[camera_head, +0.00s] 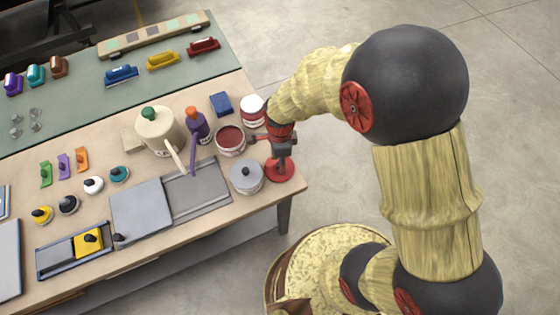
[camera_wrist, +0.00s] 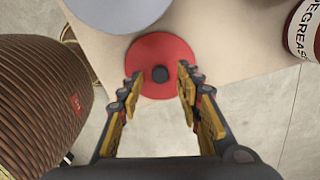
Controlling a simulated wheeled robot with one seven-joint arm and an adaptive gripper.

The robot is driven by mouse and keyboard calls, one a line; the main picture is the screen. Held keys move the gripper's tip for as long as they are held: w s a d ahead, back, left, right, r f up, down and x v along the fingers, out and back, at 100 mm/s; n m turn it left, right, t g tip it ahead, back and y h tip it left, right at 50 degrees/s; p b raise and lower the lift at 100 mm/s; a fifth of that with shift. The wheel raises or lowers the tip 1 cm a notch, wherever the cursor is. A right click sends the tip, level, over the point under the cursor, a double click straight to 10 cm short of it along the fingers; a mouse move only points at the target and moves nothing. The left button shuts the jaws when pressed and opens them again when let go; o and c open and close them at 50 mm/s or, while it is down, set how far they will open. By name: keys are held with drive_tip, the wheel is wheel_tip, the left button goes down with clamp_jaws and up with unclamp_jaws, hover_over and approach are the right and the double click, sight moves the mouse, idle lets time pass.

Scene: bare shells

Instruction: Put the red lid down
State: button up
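The red lid (camera_head: 284,174) lies flat near the right corner of the workbench, beside a grey-lidded can. In the wrist view the red lid (camera_wrist: 160,50) shows as a disc with a black knob (camera_wrist: 160,74) at its middle. My gripper (camera_head: 281,160) is over the lid, pointing down. In the wrist view my gripper (camera_wrist: 161,75) is open, with one finger on each side of the knob and a gap between knob and fingertips. The lid looks to rest on the bench top. An open can (camera_head: 230,140) with dark red contents stands to the left.
The grey-lidded can (camera_head: 247,177) stands close to the lid's left. A red-and-white can (camera_head: 252,111) stands behind; its label shows in the wrist view (camera_wrist: 305,30). A purple bottle (camera_head: 198,126) and a cream pot (camera_head: 159,131) stand further left. The bench edge is close to the lid.

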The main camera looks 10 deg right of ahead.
drive_tip(key=s+d+r+n+t+p, duration=0.1)
drive_tip(key=d+r+n, duration=0.15)
drive_tip(key=r, duration=0.65)
drive_tip(key=s+d+r+n+t, duration=0.1)
drive_tip(key=s+d+r+n, duration=0.15)
drive_tip(key=r, duration=0.65)
drive_tip(key=d+r+n+t+p, duration=0.15)
drive_tip(key=r+n, duration=0.25)
drive_tip(key=r, duration=0.5)
drive_tip(key=s+d+r+n+t, duration=0.2)
drive_tip(key=s+d+r+n, duration=0.3)
drive_tip(key=s+r+n, duration=0.2)
drive_tip(key=shift+s+d+r+n, duration=0.15)
drive_tip(key=shift+s+r+n, duration=0.05)
drive_tip(key=shift+s+n, duration=0.7)
drive_tip(key=shift+b, duration=0.3)
wheel_tip(320, 180, down, 4)
drive_tip(key=b, duration=0.3)
drive_tip(key=shift+r+b, duration=0.2)
drive_tip(key=shift+b, duration=0.1)
drive_tip(key=shift+r, duration=0.15)
drive_tip(key=shift+c, duration=0.6)
